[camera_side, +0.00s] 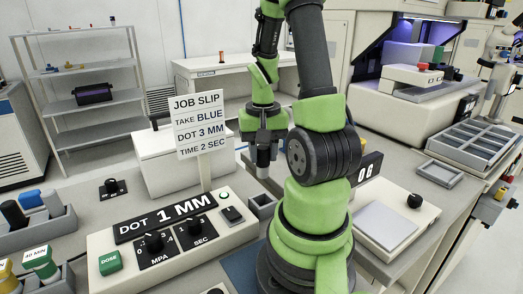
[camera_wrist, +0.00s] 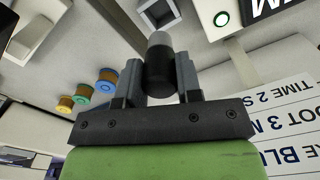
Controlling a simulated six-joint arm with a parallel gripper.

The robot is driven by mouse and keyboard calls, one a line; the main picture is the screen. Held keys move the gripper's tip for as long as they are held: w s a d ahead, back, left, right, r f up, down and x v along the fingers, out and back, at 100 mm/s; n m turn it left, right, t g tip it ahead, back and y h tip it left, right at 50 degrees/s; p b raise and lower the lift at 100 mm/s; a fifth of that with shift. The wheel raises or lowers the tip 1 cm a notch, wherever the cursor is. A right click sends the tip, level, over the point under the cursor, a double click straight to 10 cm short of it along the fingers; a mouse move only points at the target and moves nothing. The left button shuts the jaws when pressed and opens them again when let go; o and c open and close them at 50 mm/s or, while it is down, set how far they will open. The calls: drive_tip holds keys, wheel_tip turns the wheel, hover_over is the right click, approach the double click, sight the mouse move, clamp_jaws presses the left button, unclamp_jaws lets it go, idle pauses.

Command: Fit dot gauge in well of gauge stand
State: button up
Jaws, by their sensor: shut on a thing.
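My gripper (camera_side: 264,152) points down above the bench, behind the control box. It is shut on a dark cylinder with a pale grey end, which I take to be the dot gauge (camera_wrist: 160,72); the gauge also shows small in the side view (camera_side: 263,157). A small grey square holder with a dark recess, which looks like the gauge stand (camera_side: 254,203), sits on the bench below, partly hidden by my arm. In the wrist view the stand (camera_wrist: 145,7) is just beyond the gauge's pale end, at the top edge. The gauge is clear of the stand.
A job slip (camera_side: 201,123) reads blue, dot 3 mm, time 2 sec. The control box (camera_side: 200,252) shows DOT 1 MM, knobs and a green DOSE button. A white box (camera_side: 165,165) stands behind. Several coloured spools (camera_wrist: 83,88) show at left in the wrist view.

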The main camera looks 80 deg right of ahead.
sight(263, 170)
drive_tip(key=shift+f, duration=2.3)
drive_tip(key=shift+f, duration=1.6)
drive_tip(key=shift+f, duration=0.1)
drive_tip(key=shift+f, duration=0.3)
drive_tip(key=shift+f, duration=0.2)
drive_tip(key=shift+f, duration=0.7)
